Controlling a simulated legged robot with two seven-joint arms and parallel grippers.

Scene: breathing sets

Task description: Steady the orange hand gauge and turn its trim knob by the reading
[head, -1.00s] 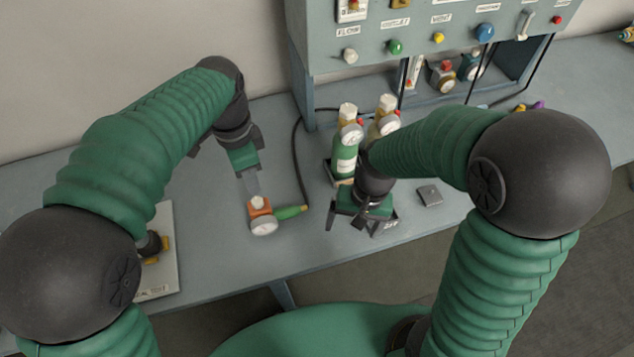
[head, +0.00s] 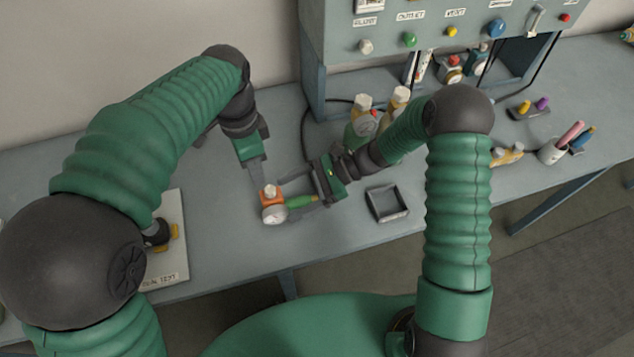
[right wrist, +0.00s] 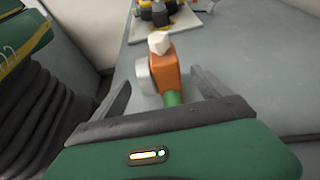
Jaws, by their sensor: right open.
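The orange hand gauge (head: 268,197) lies on the table in the head view, with its round white dial toward me. Its pale trim knob (head: 270,188) is on top, and its green handle (head: 300,202) points right. My right gripper (head: 289,199) is open, with one finger on each side of the handle. In the right wrist view, the orange body (right wrist: 166,65) and the bare knob (right wrist: 159,42) stand between the spread fingers. My left gripper (head: 259,183) reaches down to the gauge beside the knob; its fingers look edge-on, and contact is unclear.
A white board (head: 172,255) lies left of the gauge. A square grey tray (head: 387,203) is to the right. Bottles (head: 361,125) stand behind my right arm, under a panel (head: 430,30) with coloured knobs. A cup of pens (head: 555,151) is farther right.

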